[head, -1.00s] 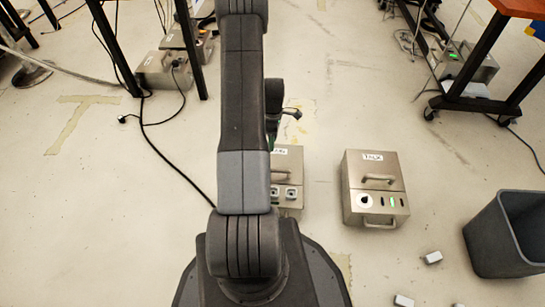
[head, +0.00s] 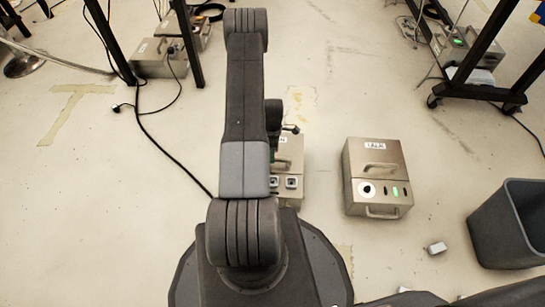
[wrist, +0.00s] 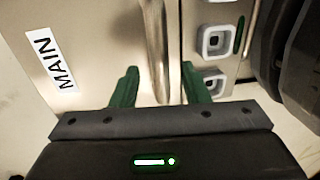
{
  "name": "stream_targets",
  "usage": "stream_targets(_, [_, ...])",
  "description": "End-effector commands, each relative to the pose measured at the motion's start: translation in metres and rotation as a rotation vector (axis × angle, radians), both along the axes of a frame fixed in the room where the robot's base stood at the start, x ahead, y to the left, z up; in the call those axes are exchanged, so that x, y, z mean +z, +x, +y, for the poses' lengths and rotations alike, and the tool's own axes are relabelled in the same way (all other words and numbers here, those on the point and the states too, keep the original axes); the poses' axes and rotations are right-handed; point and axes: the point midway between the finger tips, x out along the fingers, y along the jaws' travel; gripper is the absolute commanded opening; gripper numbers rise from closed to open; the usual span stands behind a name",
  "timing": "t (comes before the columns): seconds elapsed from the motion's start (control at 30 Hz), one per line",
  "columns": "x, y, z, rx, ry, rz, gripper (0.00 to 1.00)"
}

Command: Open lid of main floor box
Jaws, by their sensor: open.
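The main floor box (head: 290,188) is a metal box on the floor, partly hidden behind my arm in the head view. The wrist view shows its lid with a white label (wrist: 50,62) reading MAIN, and square sockets (wrist: 219,40) on the panel beside the lid. A metal handle (wrist: 158,35) runs along the lid. My gripper (wrist: 159,75) is open, its green fingers on either side of the handle with gaps showing between them and it. The lid looks shut. My arm mostly hides the gripper in the head view.
A similar metal box (head: 376,158) with a handle stands to the right on the floor. A grey bin (head: 507,230) and a small white block (head: 436,248) are farther right. A black cable (head: 172,158) runs along the floor at left.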

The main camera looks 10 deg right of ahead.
Motion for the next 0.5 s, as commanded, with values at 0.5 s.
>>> stream_targets(0.5, [-0.0132, -0.0026, 0.0009, 0.000, 0.000, 0.000, 0.32])
